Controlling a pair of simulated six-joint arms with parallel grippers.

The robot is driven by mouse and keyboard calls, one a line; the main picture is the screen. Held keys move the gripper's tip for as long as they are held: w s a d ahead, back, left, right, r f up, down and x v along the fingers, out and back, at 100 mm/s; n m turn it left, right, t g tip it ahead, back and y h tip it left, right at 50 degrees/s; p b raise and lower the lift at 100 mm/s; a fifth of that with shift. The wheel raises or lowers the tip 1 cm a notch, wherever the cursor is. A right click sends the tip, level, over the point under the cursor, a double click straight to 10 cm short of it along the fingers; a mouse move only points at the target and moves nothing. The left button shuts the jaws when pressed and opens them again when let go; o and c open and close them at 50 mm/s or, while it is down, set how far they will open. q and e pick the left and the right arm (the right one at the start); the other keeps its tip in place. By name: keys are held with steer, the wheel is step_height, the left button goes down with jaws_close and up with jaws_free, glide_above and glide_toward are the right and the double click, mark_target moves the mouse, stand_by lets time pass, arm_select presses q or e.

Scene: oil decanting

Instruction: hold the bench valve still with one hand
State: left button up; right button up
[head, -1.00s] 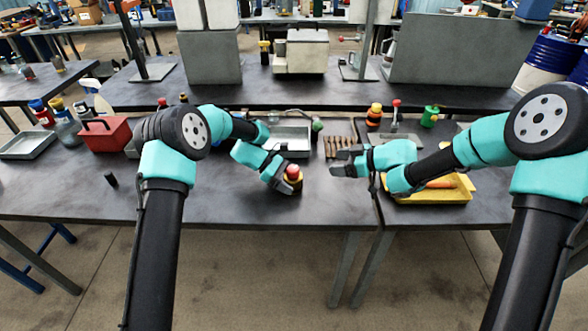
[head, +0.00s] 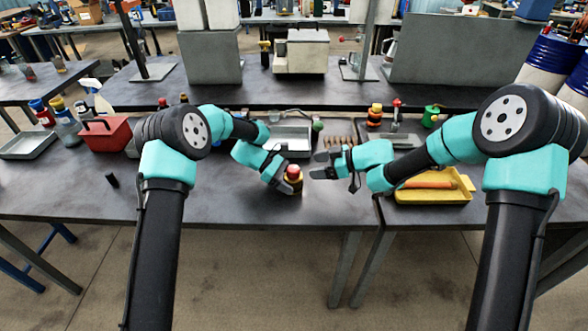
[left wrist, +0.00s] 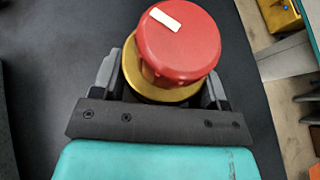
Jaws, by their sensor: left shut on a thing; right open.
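The bench valve (head: 293,174) stands near the front edge of the table, with a red round knob on a yellow collar and a darker body below. In the left wrist view, its red knob (left wrist: 178,42) carries a white mark and fills the top middle. My left gripper (head: 284,184) is shut on the valve, one finger on each side below the knob. The fingertips are partly hidden by the knob in the left wrist view. My right gripper (head: 322,165) is open and empty, just right of the valve and apart from it.
A grey metal tray (head: 290,150) lies behind the valve. A yellow tray (head: 470,184) holding an orange item sits at right. A red toolbox (head: 104,134) and a small black cylinder (head: 112,180) are at left. Bare tabletop lies left of the valve.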

mark_target(294, 168)
steer(key=x, duration=0.8)
steer(key=shift+w+a+f, duration=0.1)
steer(key=shift+a+f, duration=0.05)
steer(key=shift+a, duration=0.1)
steer(key=c, duration=0.9)
